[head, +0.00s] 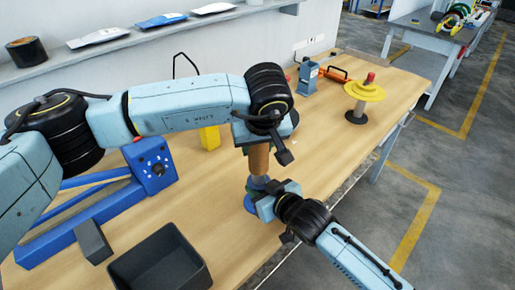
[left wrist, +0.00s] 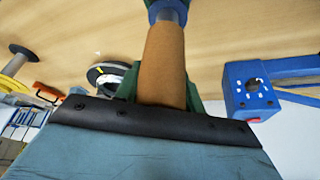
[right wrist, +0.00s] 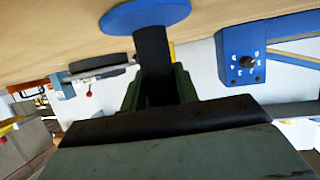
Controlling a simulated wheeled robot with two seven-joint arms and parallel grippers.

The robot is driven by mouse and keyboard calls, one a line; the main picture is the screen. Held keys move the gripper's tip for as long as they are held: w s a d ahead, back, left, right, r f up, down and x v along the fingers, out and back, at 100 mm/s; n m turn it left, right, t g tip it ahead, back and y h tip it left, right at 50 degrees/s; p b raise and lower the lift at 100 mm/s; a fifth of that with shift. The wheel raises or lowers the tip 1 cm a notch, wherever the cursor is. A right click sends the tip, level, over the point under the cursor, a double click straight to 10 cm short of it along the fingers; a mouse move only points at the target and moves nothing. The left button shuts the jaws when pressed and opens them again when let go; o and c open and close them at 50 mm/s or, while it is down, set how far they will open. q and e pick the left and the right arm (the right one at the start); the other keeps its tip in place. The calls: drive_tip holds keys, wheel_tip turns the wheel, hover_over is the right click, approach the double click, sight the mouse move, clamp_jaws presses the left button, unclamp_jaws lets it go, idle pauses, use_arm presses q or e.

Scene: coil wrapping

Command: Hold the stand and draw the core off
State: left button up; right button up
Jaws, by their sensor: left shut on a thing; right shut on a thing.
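The brown core (head: 259,160) is an upright tube in the middle of the head view. My left gripper (head: 262,139) is shut on its upper part; the left wrist view shows the core (left wrist: 163,65) between the fingers. Below it is the stand, with a blue round base (head: 249,204) partly hidden by my right gripper (head: 264,204). My right gripper is shut on the stand's dark post (right wrist: 153,65), close to the blue base (right wrist: 145,16). A grey piece and a blue collar (head: 262,183) show under the core. Whether the core still surrounds the post is hidden.
A blue frame (head: 152,166) and a black bin (head: 160,262) stand at the left, with a grey block (head: 92,241) between. A yellow-flanged spool (head: 364,91) stands farther right. The table's front edge is close to my right gripper.

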use_arm(q)
drive_tip(key=shift+r, duration=2.4)
use_arm(e)
drive_tip(key=o, duration=1.2)
